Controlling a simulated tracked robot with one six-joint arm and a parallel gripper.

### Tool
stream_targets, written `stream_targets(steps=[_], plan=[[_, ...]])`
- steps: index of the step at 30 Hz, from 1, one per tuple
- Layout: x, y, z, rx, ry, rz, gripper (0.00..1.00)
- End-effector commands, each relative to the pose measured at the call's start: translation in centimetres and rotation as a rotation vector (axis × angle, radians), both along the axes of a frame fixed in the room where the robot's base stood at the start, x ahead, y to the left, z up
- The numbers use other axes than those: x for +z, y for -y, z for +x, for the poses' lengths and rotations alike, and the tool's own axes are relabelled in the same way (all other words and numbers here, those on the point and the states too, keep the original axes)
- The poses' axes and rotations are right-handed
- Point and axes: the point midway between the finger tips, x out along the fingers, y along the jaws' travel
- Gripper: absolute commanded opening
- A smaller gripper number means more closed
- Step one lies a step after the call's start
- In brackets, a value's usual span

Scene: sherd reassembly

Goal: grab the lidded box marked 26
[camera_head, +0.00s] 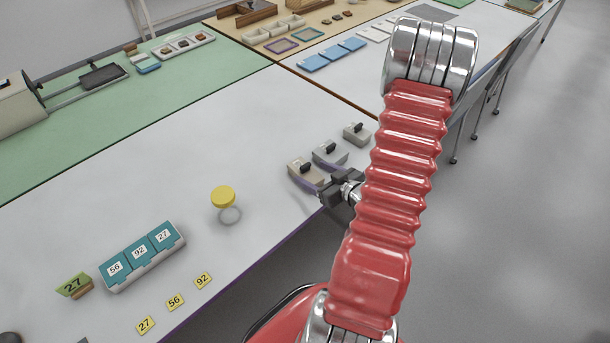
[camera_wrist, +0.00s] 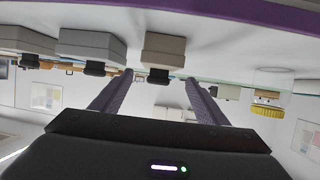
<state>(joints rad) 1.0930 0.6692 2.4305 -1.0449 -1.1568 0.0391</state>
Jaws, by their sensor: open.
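Three pale boxes with black knobs on their lids stand in a row near the right edge of the white table. They are a beige one (camera_head: 303,173), a middle grey one (camera_head: 330,155) and a far grey one (camera_head: 356,134). I can read no number on any of them, so I cannot tell which is marked 26. My gripper (camera_head: 304,180) is open at the beige box, with its purple fingers close to it. In the upside-down wrist view, one box (camera_wrist: 164,47) and its black knob appear between my open fingers (camera_wrist: 158,78), with nothing held.
A white tray (camera_head: 147,270) holds teal-lidded boxes marked 56, 92 and 27. Yellow tags marked 27, 56 and 92 lie before it. A yellow-topped round jar (camera_head: 223,197) stands between tray and grey boxes. The table's purple front edge (camera_head: 250,268) is close; mid-table is clear.

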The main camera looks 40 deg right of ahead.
Motion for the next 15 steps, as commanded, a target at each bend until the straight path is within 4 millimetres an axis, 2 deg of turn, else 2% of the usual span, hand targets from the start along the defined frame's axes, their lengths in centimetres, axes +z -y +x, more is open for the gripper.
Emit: stream_targets(steps=[5, 15], plan=[[-0.5, 0.1, 1.1, 0.002, -0.001, 0.001, 0.68], [-1.9, 0.4, 4.6, 0.001, 0.000, -0.001, 0.68]])
